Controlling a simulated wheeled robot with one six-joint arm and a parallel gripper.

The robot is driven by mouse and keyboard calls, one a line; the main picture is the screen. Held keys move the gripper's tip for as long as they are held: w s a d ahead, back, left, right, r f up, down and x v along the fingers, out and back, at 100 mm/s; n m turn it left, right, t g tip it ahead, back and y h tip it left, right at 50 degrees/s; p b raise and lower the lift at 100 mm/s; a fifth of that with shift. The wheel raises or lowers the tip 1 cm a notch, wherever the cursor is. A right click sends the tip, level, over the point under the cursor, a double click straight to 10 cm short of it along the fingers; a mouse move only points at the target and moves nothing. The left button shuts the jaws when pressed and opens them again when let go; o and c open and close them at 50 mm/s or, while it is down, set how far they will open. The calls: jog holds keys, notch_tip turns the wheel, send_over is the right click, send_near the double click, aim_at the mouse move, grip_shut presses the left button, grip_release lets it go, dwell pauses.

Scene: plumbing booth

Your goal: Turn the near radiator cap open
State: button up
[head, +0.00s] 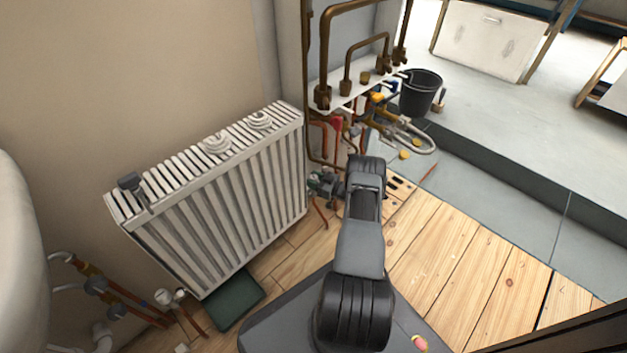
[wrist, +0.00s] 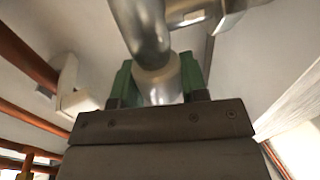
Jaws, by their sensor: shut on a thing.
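The white ribbed radiator (head: 215,205) stands along the wall on the left in the head view. My gripper (head: 318,184) is at its right end, low down. In the wrist view my gripper (wrist: 158,80) has its green fingers on both sides of a pale metallic cylinder (wrist: 160,86), which looks like a radiator cap, and is shut on it. A shiny bent pipe (wrist: 143,25) rises just beyond it. In the head view the gripped cap is hidden by my arm and gripper. A white valve fitting (head: 165,296) shows at the radiator's lower left end.
Copper pipes and fittings on a white shelf (head: 350,92) stand behind my gripper. A black bucket (head: 420,92) is farther back. A dark green tray (head: 235,298) lies below the radiator.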

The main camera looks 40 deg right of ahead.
jog(key=shift+n+g+y, duration=0.5)
jog(key=shift+n+y, duration=0.1)
jog(key=shift+y, duration=0.3)
jog(key=o, duration=0.9)
jog(key=shift+o, duration=0.2)
jog(key=p+v, duration=0.3)
jog(key=v, duration=1)
jog(key=shift+s+d, duration=0.25)
jog(key=shift+d, duration=0.1)
